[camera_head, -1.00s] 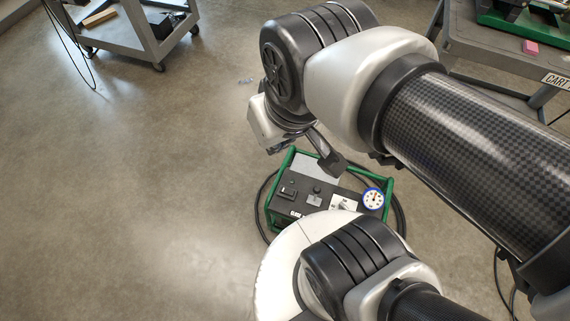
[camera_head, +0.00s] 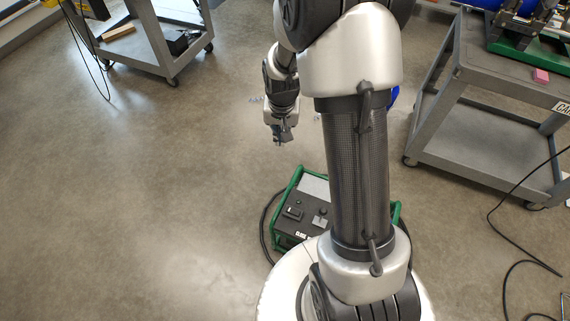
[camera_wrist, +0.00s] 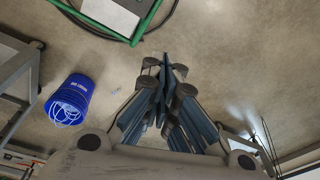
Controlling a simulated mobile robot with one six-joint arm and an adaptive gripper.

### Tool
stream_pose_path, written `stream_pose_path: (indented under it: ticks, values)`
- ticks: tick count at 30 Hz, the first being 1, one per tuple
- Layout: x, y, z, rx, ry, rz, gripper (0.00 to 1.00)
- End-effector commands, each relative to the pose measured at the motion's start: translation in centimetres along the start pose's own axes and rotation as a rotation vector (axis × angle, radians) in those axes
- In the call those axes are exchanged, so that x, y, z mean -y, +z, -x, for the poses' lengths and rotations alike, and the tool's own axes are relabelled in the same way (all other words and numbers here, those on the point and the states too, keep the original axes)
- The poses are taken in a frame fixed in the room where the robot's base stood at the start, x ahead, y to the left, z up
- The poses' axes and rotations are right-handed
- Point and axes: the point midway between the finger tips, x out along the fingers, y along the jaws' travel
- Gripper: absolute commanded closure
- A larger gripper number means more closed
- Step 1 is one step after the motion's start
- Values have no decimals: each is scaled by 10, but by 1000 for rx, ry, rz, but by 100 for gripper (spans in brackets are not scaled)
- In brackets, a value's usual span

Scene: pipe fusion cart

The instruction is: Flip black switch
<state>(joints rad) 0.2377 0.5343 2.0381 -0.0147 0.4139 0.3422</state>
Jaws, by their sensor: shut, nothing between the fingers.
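The green-framed control box (camera_head: 301,208) stands on the floor, partly hidden behind my arm. Its dark panel shows a black switch (camera_head: 292,213) at the left and another small control (camera_head: 320,221) on a grey plate to its right. I cannot tell their positions. The right part of the panel is hidden. My gripper (camera_head: 280,139) hangs above the floor, beyond and above the box in the picture, apart from it. In the wrist view my gripper (camera_wrist: 166,62) is shut and empty, and only the box's edge (camera_wrist: 133,36) shows at the top; no switch is visible there.
A grey cart (camera_head: 465,110) stands at the right and another (camera_head: 150,45) at the upper left. A blue bucket (camera_wrist: 70,98) is on the floor. Black cables lie around the box and at the lower right. The floor at left is clear.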

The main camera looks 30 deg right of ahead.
Motion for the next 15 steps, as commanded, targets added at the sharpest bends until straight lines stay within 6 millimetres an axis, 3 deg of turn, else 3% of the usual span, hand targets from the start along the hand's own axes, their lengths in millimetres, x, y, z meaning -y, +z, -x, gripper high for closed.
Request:
stream_pose_path:
  ticks: [1, 8, 15]
  values:
    - [-6, -1, -26, 20, 9, -28, 100]
    - [-32, 4, -128, 70, 34, -147, 100]
    - [-62, 34, -228, 115, 58, -263, 100]
